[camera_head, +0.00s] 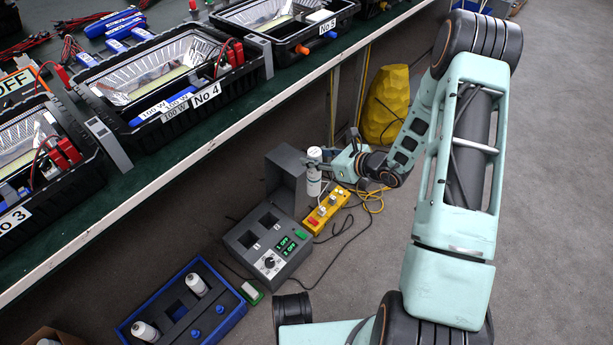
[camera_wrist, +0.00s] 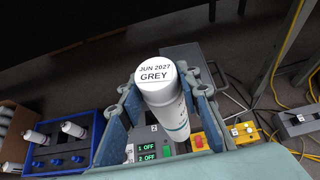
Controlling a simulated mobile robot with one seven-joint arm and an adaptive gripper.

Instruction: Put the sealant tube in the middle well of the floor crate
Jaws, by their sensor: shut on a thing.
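The sealant tube (camera_head: 313,175) is a white cylinder with dark print. It stands roughly upright in my gripper (camera_head: 322,169), beside the upright grey panel of the grey station. In the wrist view the tube (camera_wrist: 164,98) sits between both fingers, and its end reads "JUN 2027 GREY". The blue floor crate (camera_head: 236,318) lies at the lower left in the head view, well apart from my gripper. White tubes stand in its two outer wells, and the middle well (camera_head: 174,309) between them looks dark and empty. The crate (camera_wrist: 62,158) also shows at the left in the wrist view.
The grey station (camera_head: 268,262) with square wells, a knob and "OFF" displays stands between tube and crate. A yellow socket strip (camera_head: 326,209), cables and a yellow bag (camera_head: 388,105) are nearby. The workbench with floodlight housings (camera_head: 165,85) rises at left. Floor at right is open.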

